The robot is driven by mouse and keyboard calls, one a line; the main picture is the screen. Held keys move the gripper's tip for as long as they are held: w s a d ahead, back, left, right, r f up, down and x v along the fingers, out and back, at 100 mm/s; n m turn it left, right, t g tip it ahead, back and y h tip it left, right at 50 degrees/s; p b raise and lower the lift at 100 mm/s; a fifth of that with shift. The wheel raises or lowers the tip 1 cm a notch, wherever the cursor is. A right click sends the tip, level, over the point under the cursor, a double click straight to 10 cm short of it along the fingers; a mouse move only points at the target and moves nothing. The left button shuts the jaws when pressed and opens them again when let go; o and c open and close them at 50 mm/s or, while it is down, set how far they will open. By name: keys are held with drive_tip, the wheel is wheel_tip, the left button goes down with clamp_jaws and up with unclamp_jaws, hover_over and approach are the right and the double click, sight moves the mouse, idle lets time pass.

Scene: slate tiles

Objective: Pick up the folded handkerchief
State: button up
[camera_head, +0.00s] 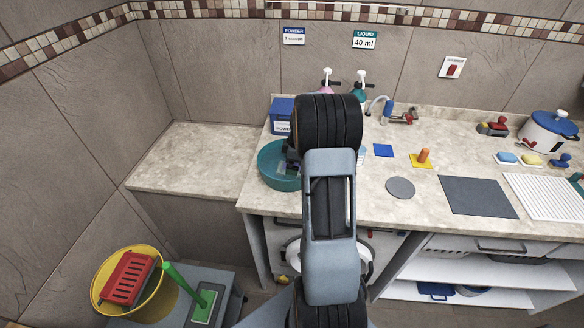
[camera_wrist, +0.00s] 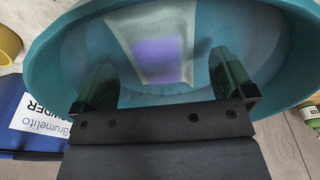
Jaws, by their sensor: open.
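The folded handkerchief (camera_wrist: 160,48), pale with a purple middle, lies inside a teal basin in the wrist view. The basin shows its rim in the wrist view (camera_wrist: 62,50), and it stands on the counter left of my arm in the head view (camera_head: 268,174). My gripper (camera_wrist: 164,70) is open, one finger on each side of the handkerchief's lower part as pictured. Nothing is between the fingers that I can see gripped. In the head view my arm hides part of the basin, and the handkerchief cannot be made out.
A blue powder box (camera_head: 281,112) stands close behind the basin. Soap pumps and a tap (camera_head: 402,115) are at the back of the counter. A blue square (camera_head: 383,151), an orange peg and a grey disc (camera_head: 400,187) lie to the right. The left counter (camera_head: 195,160) is bare.

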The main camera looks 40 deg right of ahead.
drive_tip(key=shift+a+f, duration=0.1)
drive_tip(key=shift+f, duration=0.45)
drive_tip(key=shift+c, duration=0.3)
drive_tip(key=c, duration=1)
